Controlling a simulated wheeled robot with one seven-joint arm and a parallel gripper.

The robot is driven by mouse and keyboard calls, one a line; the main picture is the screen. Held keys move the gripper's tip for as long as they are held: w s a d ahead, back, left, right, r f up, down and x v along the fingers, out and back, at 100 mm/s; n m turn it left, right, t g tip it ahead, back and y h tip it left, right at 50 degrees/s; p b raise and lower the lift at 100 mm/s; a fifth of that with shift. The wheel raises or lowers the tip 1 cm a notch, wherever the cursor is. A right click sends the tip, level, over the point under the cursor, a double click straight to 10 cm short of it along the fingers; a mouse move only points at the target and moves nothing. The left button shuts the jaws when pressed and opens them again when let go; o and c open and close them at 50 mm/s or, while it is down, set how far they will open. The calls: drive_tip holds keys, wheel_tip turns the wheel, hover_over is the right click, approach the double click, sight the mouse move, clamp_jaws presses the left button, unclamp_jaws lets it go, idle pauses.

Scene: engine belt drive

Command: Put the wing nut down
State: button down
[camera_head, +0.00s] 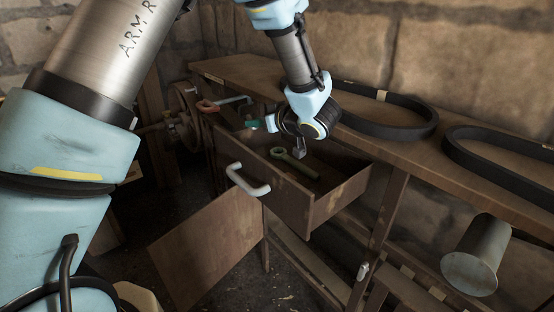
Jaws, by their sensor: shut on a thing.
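My gripper (268,141) hangs over the open drawer, at its left back part, below the dark wrist. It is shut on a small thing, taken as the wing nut. The wing nut itself is too small and dark to make out between the fingers, and my wrist hides part of that area. The open wooden drawer (285,200) sticks out from the bench, with a pale curved handle on its front. A green wrench (295,165) lies inside it, right of and below my gripper.
The wooden bench top (226,68) carries two black belts (390,130) (500,168). Tools with red (207,106) and green (250,124) parts lie left of my wrist. A metal cylinder (475,262) is at right. A cabinet door (205,250) hangs open below the drawer.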

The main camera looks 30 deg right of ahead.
wheel_tip(320, 180, down, 9)
drive_tip(key=shift+r+p, duration=0.2)
drive_tip(key=shift+p, duration=0.95)
drive_tip(key=shift+f, duration=0.2)
drive_tip(key=shift+f+b, duration=0.4)
drive_tip(key=shift+f, duration=0.25)
drive_tip(key=c, duration=0.7)
unclamp_jaws()
